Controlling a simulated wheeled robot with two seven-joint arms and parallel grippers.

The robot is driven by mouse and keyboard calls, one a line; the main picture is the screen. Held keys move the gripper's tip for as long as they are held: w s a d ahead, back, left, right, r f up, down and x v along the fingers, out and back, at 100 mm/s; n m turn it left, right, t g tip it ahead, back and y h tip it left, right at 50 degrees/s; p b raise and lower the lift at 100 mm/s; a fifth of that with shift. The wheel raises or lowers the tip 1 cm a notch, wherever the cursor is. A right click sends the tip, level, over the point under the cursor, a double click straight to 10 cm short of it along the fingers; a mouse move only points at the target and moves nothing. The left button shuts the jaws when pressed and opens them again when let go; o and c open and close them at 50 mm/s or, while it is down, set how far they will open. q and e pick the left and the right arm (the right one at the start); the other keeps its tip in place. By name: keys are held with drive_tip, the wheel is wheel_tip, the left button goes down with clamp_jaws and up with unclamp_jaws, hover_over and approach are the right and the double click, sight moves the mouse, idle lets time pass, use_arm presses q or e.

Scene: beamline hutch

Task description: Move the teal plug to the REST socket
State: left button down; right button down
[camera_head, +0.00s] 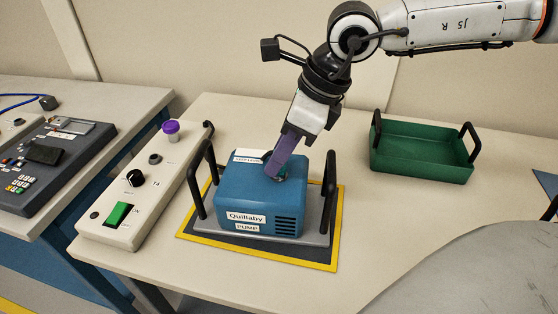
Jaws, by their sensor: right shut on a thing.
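My right gripper (275,174) reaches down from above with purple fingers onto the top of a blue box (233,193) labelled "Quillaby PUMP". It is shut on a small teal piece (283,178), seemingly the teal plug, mostly hidden by the fingers. The piece is at the box's top; I cannot tell whether it is seated or lifted. A white label lies on the box top behind the fingers, too small to read. I cannot make out a socket marked REST. My left gripper is not in view.
The box stands on a grey base with black handles, inside a yellow-edged mat (187,237). A beige control panel (117,226) with a green switch and purple button is left. A green tray (420,162) is at the back right. Bare tabletop lies between.

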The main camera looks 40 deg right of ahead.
drive_tip(key=shift+r+p, duration=0.3)
drive_tip(key=shift+r, duration=0.3)
drive_tip(key=shift+r+p, duration=1.35)
drive_tip(key=shift+r, duration=1.55)
